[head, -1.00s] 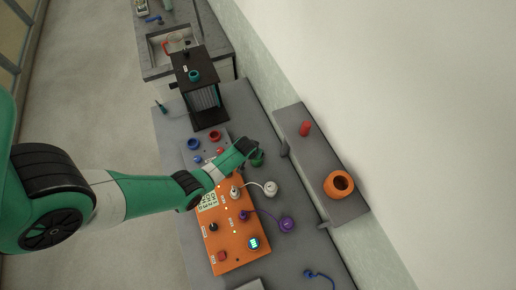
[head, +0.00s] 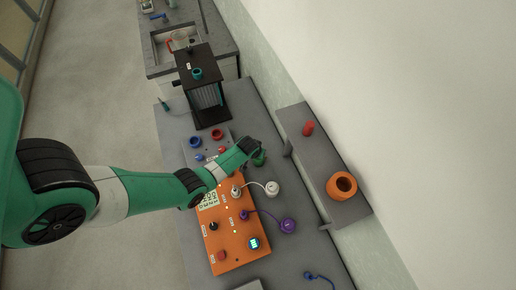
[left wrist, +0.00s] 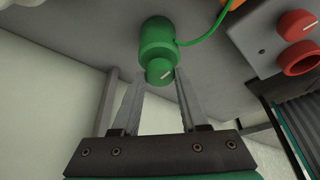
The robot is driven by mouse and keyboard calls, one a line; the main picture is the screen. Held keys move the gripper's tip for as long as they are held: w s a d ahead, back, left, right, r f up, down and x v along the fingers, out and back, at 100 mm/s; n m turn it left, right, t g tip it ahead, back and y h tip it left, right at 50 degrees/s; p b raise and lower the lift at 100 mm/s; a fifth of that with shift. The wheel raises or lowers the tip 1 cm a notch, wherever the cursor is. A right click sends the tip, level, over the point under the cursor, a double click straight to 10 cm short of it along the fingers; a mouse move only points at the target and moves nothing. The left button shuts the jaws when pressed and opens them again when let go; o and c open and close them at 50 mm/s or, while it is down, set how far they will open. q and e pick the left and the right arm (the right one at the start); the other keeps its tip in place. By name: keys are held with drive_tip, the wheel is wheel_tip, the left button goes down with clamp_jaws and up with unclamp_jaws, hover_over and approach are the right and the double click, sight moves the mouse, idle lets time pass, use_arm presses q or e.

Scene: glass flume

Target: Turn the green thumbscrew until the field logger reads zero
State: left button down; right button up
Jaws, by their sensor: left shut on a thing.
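The green thumbscrew (left wrist: 159,71) is a small round knob with a white line on its face. It sits at the end of a green cylinder (left wrist: 157,38) with a green cord. My left gripper (left wrist: 160,76) is shut on the thumbscrew, one finger on each side. In the head view my left gripper (head: 256,152) hides part of the green fitting (head: 260,159). An orange instrument box (head: 233,236) has a digit display (head: 208,199), partly behind my arm, and a small lit blue display (head: 254,243). I cannot read either value.
White (head: 272,188) and purple (head: 288,226) corded fittings stand right of the orange box. A grey panel with blue and red rings (head: 217,135) and a black framed unit (head: 209,113) lie beyond. A grey shelf holds an orange ring (head: 341,186) and a red peg (head: 308,128).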

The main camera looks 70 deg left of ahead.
use_arm(q)
drive_tip(key=n, duration=0.2)
drive_tip(key=n+g+p, duration=0.1)
drive_tip(key=n, duration=0.1)
drive_tip(key=shift+w+d+g+y, duration=0.1)
drive_tip(key=shift+g+y, duration=0.2)
drive_tip(key=shift+f+n+g+y, duration=0.1)
drive_tip(key=shift+n+g+y, duration=0.35)
drive_tip(key=shift+n, duration=1.35)
drive_tip(key=shift+h, duration=0.25)
drive_tip(key=shift+c, duration=2.1)
unclamp_jaws()
